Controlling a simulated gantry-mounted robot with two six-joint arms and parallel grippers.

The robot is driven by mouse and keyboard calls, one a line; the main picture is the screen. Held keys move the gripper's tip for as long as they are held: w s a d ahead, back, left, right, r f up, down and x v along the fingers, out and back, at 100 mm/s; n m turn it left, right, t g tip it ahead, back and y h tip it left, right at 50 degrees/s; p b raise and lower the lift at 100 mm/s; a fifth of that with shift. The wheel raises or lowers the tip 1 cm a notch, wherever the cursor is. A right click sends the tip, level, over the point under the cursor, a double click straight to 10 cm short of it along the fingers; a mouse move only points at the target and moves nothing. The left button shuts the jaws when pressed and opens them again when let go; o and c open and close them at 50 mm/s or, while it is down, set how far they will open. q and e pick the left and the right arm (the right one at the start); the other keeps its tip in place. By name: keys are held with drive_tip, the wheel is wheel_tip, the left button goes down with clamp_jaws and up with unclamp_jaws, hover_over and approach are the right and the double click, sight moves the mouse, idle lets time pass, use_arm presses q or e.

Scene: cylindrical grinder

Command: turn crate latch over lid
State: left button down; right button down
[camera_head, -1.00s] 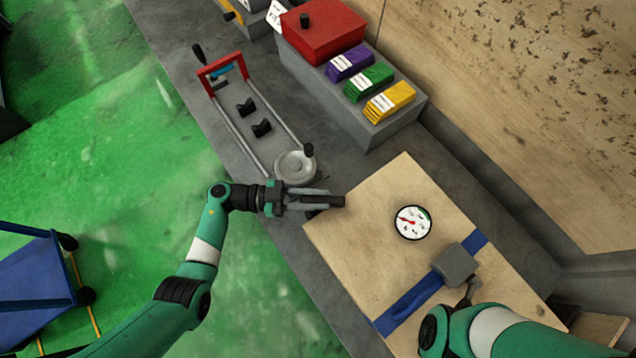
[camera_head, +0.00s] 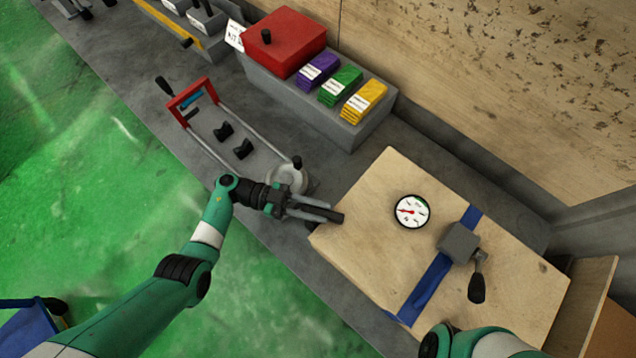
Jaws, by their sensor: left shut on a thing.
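The wooden crate (camera_head: 370,190) with its flat pale lid lies right of the middle of the head view. A blue strap (camera_head: 428,285) crosses the lid and carries a grey tensioner block (camera_head: 460,243) with a black-handled crank (camera_head: 477,287). My left gripper (camera_head: 327,213) is at the crate's left corner, its fingers over the lid's edge. It is shut on the crate latch, which the fingers almost wholly hide. I cannot make out how the latch lies against the lid. My right arm enters at the bottom right, with its gripper out of view.
A round dial gauge (camera_head: 412,211) sits on the lid. A grey handwheel (camera_head: 286,180) and a red-framed fixture (camera_head: 192,98) stand left of the crate. Behind is a grey holder (camera_head: 352,131) with a red box (camera_head: 285,42) and purple, green and yellow packs.

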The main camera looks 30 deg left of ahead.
use_arm(q)
drive_tip(key=c, duration=0.7)
unclamp_jaws()
drive_tip(key=shift+b+v, duration=0.9)
drive_tip(key=shift+v, duration=4.95)
